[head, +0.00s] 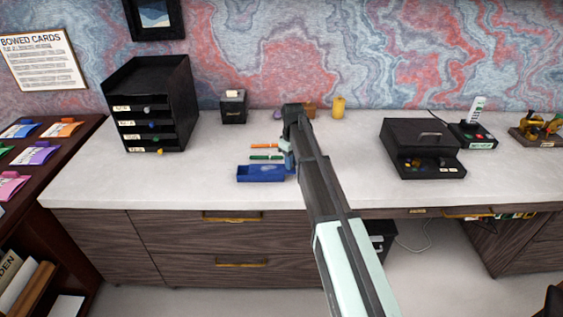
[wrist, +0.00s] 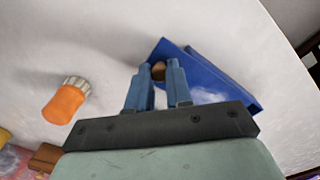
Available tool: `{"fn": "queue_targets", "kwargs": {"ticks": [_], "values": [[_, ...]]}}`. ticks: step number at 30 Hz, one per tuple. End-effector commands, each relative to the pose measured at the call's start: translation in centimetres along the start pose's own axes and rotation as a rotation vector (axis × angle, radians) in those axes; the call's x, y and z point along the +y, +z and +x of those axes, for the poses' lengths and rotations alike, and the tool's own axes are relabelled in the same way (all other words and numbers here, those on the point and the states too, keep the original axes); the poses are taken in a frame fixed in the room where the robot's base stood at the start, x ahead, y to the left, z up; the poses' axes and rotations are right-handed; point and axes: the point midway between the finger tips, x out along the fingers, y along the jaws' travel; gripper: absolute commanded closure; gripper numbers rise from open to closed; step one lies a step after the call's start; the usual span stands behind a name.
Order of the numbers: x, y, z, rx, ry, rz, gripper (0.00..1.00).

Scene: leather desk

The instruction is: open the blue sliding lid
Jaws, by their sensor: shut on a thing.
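The blue box (head: 258,175) lies on the pale desktop, left of my gripper (head: 289,159) in the head view. In the wrist view, the blue box (wrist: 235,95) is tilted across the picture, just beyond my fingers. My gripper (wrist: 158,68) is shut on a small brown knob (wrist: 158,72), which shows between the fingertips at the box's left end. The knob seems to belong to the blue lid. My gripper hides part of the box, and I cannot tell how far the lid stands open.
An orange pen (head: 264,145) and a green pen (head: 264,157) lie behind the box. A black drawer unit (head: 150,105) stands left, a black cash box (head: 425,148) right. A yellow bottle (head: 338,108) stands near the wall. Desktop left of the box is clear.

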Motion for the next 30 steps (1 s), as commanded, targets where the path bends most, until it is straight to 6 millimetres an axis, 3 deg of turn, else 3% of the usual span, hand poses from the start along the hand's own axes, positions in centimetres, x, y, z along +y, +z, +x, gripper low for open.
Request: {"fn": "queue_targets", "kwargs": {"ticks": [6, 13, 20, 30], "values": [[4.1, 4.2, 0.0, -0.001, 0.000, 0.004, 1.00], [7.2, 7.2, 0.0, -0.001, 0.000, 0.002, 1.00], [8.4, 8.4, 0.0, -0.001, 0.000, 0.000, 1.00], [8.5, 8.5, 0.0, -0.001, 0.000, -0.001, 1.00]]}}
